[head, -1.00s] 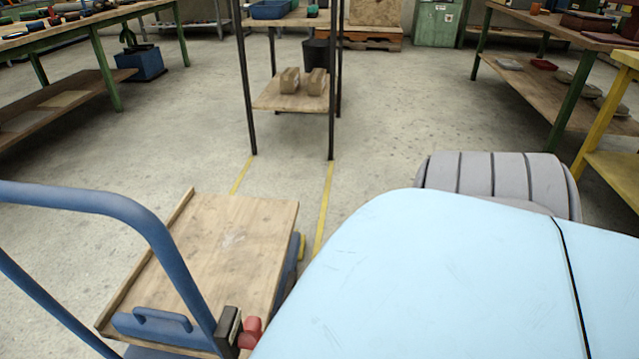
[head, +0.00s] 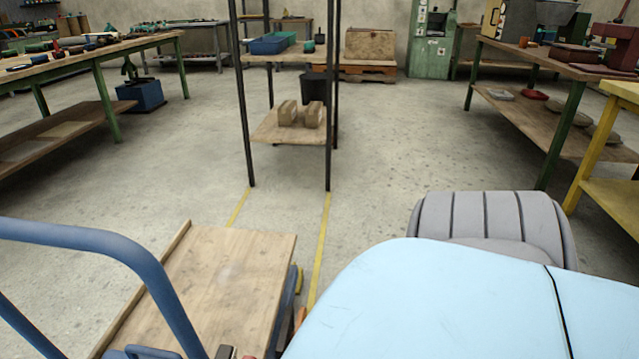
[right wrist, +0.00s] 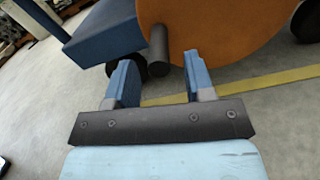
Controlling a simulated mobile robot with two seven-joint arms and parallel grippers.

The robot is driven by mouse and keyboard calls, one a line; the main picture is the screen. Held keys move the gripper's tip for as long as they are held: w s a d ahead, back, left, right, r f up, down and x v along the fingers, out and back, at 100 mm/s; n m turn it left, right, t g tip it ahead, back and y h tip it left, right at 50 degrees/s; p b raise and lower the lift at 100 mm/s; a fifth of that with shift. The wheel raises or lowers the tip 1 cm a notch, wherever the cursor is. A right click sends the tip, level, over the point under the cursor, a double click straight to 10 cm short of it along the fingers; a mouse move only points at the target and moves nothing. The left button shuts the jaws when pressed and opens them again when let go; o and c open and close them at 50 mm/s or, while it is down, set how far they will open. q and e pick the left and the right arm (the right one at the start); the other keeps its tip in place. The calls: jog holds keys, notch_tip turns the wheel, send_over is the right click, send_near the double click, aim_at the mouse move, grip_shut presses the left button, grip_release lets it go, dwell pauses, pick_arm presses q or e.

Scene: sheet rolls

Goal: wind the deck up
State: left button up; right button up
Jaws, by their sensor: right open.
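The trolley's wooden deck (head: 225,275) is at the lower left of the head view, with a raised strip along its left edge. The trolley's blue push handle (head: 120,250) arches in front of it. In the right wrist view an orange wheel (right wrist: 225,30) with a dark round crank knob (right wrist: 159,48) is beside the blue trolley frame (right wrist: 105,30). My right gripper (right wrist: 160,80) is open. The knob lies just beyond the fingertips, roughly between them in the picture, and the fingers are not closed on it. My left gripper is not in view.
A dark-legged stand (head: 291,140) with brown blocks on its lower shelf is beyond the deck. Yellow floor lines (head: 321,240) run between them. Workbenches (head: 100,55) line the left, and a green-legged bench (head: 540,120) stands right. The floor between is clear.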

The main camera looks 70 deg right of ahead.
jog(key=v, duration=1.1)
jog(key=shift+s, duration=0.3)
jog(key=shift+d, duration=0.1)
